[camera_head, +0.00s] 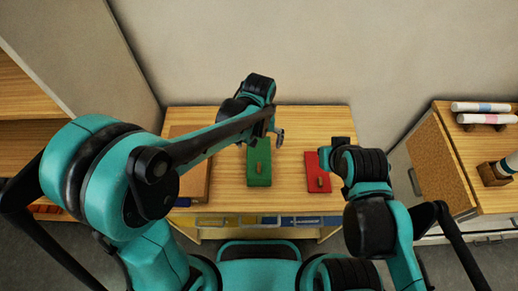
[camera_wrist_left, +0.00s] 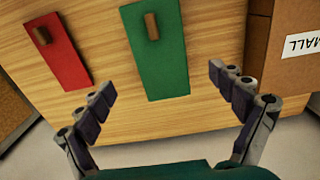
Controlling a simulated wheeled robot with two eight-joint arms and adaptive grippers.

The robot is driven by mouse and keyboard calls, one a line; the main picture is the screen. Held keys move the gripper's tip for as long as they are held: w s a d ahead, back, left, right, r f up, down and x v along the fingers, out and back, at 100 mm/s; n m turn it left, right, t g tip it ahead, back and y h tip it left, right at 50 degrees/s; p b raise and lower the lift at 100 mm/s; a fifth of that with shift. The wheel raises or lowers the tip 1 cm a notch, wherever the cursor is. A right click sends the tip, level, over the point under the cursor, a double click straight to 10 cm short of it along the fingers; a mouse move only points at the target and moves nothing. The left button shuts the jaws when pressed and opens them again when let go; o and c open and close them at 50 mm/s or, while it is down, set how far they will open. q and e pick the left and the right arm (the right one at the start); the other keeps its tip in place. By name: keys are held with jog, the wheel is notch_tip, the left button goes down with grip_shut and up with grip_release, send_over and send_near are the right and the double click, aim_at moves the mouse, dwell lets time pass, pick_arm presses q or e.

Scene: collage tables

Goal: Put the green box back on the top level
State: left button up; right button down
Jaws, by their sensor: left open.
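The green box (camera_head: 259,165) is a flat rectangular block with a small wooden knob. It lies on the wooden table in the head view, between a brown box and a red box. My left gripper (camera_head: 278,135) is above the table near the green box's far right edge in the head view. In the left wrist view the green box (camera_wrist_left: 160,65) appears beyond and between the spread fingers of my left gripper (camera_wrist_left: 163,79). They are open and empty. My right arm shows at the right of the head view, but I see no right gripper fingers.
The red box (camera_head: 319,172), also with a knob, lies right of the green one. A brown box (camera_head: 203,178) is at the table's left. Wooden shelves (camera_head: 18,95) stand at far left. A cork-sided unit (camera_head: 437,160) with rolled items stands at right.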

pick_arm(q)
jog(key=shift+r, duration=1.75)
